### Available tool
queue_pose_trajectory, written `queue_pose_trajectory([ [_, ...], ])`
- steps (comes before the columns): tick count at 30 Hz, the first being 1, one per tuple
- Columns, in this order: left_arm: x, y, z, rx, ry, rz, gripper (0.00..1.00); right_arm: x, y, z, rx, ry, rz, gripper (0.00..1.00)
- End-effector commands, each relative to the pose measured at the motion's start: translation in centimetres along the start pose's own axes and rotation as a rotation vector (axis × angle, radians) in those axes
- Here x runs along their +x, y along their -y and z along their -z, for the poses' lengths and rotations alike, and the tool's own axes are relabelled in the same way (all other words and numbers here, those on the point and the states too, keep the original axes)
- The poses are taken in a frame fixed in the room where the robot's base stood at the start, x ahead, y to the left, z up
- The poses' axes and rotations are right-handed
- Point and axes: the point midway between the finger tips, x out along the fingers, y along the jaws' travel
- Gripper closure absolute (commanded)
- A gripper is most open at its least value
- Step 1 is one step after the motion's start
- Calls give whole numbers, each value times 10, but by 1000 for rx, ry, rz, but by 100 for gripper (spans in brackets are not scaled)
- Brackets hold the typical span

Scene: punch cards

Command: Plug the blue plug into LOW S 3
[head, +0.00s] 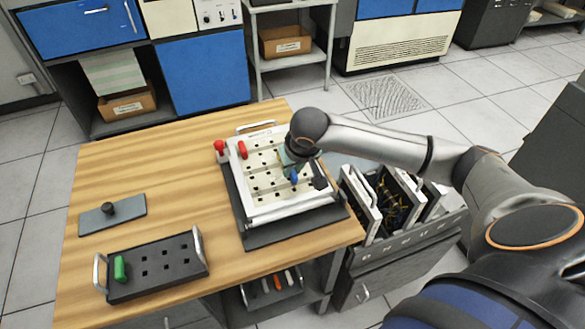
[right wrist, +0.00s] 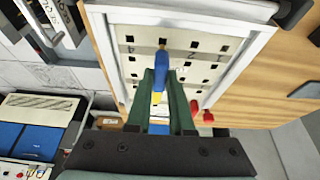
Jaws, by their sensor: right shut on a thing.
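The blue plug (head: 294,176) is at the right part of the white socket panel (head: 281,209), under my right gripper (head: 291,165). The right wrist view shows the blue plug (right wrist: 162,60) between the green fingertips of my right gripper (right wrist: 162,75), which is shut on it. Behind it is the panel's face (right wrist: 203,44) with rows of dark square holes and some numerals. The LOW S label is not readable. My left gripper is not in view.
A red plug (head: 242,150) stands at the panel's upper left, beside a red-knobbed lever (head: 219,147). A black tray (head: 156,268) with a green plug (head: 120,268) and a grey plate with a knob (head: 112,214) lie left. An open drawer of modules (head: 395,205) is right.

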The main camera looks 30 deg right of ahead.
Motion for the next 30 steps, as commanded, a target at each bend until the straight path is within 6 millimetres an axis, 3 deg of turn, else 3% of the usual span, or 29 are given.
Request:
queue_pose_trajectory([
  [30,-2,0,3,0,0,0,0,8,0,-4,-1,0,1,100],
])
